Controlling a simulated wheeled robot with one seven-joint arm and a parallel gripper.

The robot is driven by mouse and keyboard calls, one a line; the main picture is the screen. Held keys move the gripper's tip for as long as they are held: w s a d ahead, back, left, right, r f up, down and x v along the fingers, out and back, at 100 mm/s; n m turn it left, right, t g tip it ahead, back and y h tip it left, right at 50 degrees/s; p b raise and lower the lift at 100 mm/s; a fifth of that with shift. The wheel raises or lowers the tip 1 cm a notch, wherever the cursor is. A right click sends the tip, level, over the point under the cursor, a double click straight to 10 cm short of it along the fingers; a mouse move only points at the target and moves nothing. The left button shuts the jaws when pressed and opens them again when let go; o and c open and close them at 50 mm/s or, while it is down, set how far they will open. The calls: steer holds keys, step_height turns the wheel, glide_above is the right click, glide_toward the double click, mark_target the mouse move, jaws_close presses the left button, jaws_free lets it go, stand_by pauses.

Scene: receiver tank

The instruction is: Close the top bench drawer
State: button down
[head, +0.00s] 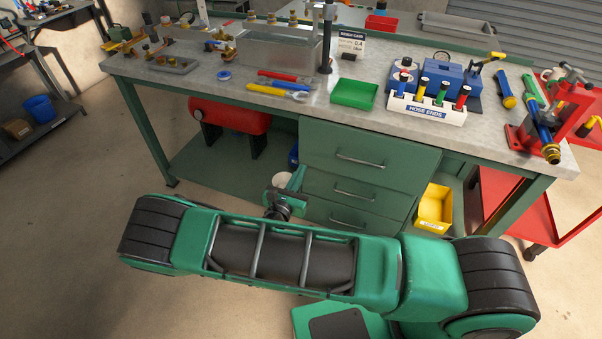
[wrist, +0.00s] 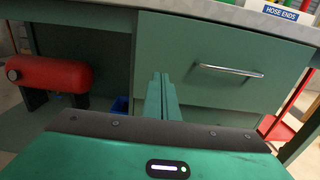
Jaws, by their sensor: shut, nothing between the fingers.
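The top bench drawer (head: 368,162) has a wide green front with a silver bar handle (head: 360,160), under the worktop. It fills much of the wrist view (wrist: 225,85), with its handle (wrist: 230,71) to the right of my fingers. The drawer's inside is hidden, and I cannot tell exactly how far it stands out. My gripper (wrist: 163,78) is shut and empty, its fingertips in front of the left part of the drawer front. I cannot tell whether they touch it. In the head view my gripper is low at the drawers' left side, partly hidden by my arm.
Two lower drawers (head: 340,188) sit below. A yellow bin (head: 434,207) stands to their right, and a red cart (head: 520,205) beyond. A red tank (head: 228,118) is on the lower shelf at left. Tools and a hose-ends rack (head: 428,108) crowd the worktop. Floor at left is clear.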

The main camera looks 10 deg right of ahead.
mark_target(315, 144)
steer(key=x, duration=1.1)
steer(key=shift+s, duration=0.1)
steer(key=x, duration=0.4)
steer(key=shift+d, duration=0.1)
steer(key=shift+w+d+r, duration=0.1)
steer(key=shift+w+r, duration=0.05)
steer(key=shift+w, duration=0.15)
